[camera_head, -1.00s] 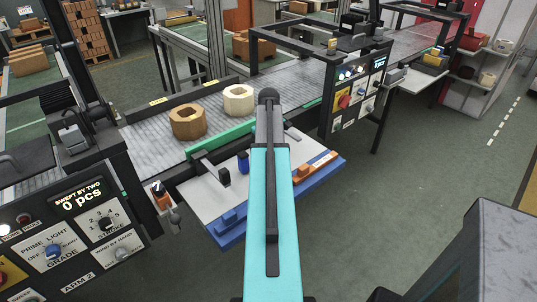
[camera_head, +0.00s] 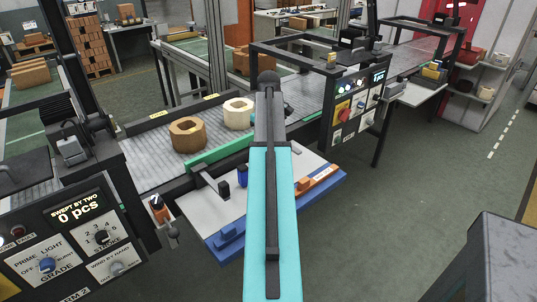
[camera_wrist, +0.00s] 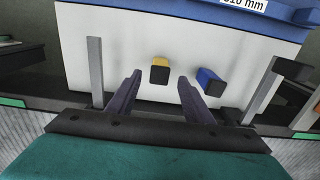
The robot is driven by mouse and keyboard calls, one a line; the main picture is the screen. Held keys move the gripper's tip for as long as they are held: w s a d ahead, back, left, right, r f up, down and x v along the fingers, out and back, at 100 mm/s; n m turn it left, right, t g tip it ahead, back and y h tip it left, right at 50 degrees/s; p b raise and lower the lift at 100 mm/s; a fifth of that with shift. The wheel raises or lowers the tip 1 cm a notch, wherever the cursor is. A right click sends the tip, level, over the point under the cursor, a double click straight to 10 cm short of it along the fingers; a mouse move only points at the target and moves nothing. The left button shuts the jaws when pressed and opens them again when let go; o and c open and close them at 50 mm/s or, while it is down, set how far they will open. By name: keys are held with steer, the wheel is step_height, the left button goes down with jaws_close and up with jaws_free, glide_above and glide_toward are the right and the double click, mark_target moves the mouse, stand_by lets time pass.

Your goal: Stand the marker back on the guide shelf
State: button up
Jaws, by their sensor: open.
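A white panel with blue edging (camera_head: 205,205), which looks like the guide shelf, is fixed beside the conveyor. In the wrist view its white face (camera_wrist: 110,35) fills the upper part. A blue block-like piece with a black end (camera_wrist: 210,78) stands on it; it also shows in the head view (camera_head: 242,176). A yellow piece with a black end (camera_wrist: 159,71) stands to its left in the wrist view. I cannot tell which one is the marker. My gripper (camera_wrist: 160,82) is open, its fingers apart, with the yellow piece in line with the gap. My arm hides the gripper in the head view.
A grey post (camera_wrist: 95,70) and a black-ended bracket (camera_wrist: 285,75) flank the gripper. A brown ring block (camera_head: 188,135) and a cream one (camera_head: 238,113) sit on the conveyor. Control panels (camera_head: 355,105) and (camera_head: 80,235) stand at both ends.

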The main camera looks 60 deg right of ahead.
steer(key=shift+r, duration=0.9)
